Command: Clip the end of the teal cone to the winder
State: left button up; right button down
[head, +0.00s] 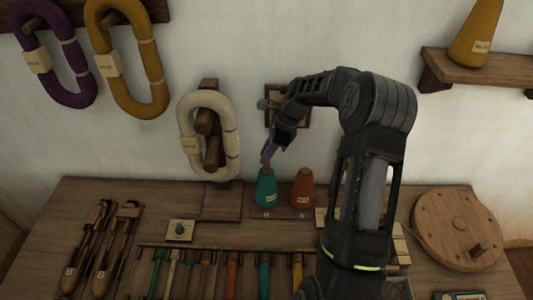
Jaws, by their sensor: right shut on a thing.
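The teal cone (266,190) stands upright on the table towards the back, with a small pale label. My right gripper (267,158) points down just above its top and is shut, seemingly on the cone's yarn end; the thread is too fine to make out. A round wooden wheel (440,223) with small holes and an upright handle lies at the right of the table and looks like the winder. I cannot make out a clip on it. My left gripper is not in view.
An orange-brown cone (302,188) stands close to the right of the teal one. A cream skein (190,135) hangs on a wooden peg behind. Several coloured tools (232,272) lie along the front, and wooden shuttles (105,250) at left. My right arm hides part of the table.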

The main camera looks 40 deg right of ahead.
jog(key=shift+r+p, duration=1.5)
jog(key=shift+r, duration=0.75)
